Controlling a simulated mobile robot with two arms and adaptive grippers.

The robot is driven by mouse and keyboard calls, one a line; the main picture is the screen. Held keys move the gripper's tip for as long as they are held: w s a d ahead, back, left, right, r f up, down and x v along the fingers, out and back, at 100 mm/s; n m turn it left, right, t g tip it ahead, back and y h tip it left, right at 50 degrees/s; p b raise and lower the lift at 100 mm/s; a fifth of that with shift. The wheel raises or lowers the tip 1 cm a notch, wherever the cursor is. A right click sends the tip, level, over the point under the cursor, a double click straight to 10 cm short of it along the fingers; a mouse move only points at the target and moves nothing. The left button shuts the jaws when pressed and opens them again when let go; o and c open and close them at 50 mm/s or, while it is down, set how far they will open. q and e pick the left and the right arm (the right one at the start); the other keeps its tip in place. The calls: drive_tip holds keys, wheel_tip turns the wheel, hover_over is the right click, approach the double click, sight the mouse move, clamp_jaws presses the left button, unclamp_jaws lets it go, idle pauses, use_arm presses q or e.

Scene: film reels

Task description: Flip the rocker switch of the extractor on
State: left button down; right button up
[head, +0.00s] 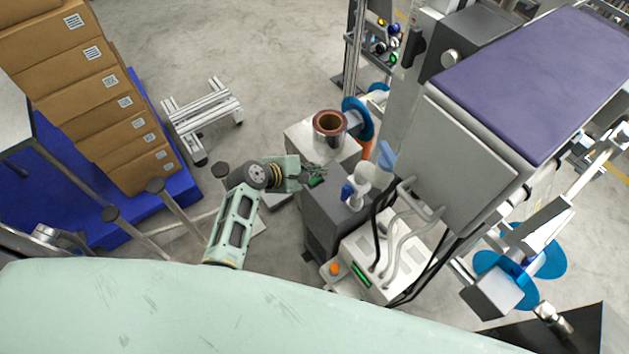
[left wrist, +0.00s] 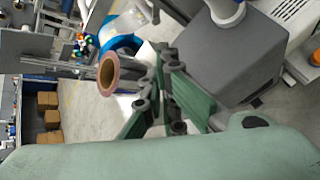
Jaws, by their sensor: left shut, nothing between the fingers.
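The extractor appears to be the dark grey box (head: 340,215) in the middle of the head view, with a white pipe (head: 372,178) on top. The grey box also shows at upper right in the left wrist view (left wrist: 225,60). My left gripper (head: 321,171) is shut and empty at the box's upper left edge. Whether it touches the box I cannot tell. A small green patch (head: 316,182) shows right by the fingertips; I cannot tell whether it is the rocker switch or part of a finger. My right gripper is not in view.
A copper-coloured reel (head: 330,123) stands on a white surface just behind the gripper. A white unit (head: 390,255) with cables, an orange knob (head: 335,269) and a green switch (head: 361,275) stands in front right. Stacked cartons (head: 110,115) are at left.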

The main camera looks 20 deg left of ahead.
use_arm(q)
drive_tip(key=r, duration=0.1)
drive_tip(key=w+r+n, duration=0.1)
drive_tip(key=r, duration=0.1)
drive_tip(key=shift+w+r+t, duration=0.1)
drive_tip(key=shift+t, duration=0.2)
drive_tip(key=b, duration=0.9)
hover_over(314, 179)
drive_tip(key=s+d, duration=0.1)
drive_tip(key=f, duration=0.7)
drive_tip(key=shift+d, duration=0.2)
drive_tip(key=shift+w+d+f, duration=0.15)
drive_tip(key=shift+f, duration=0.7)
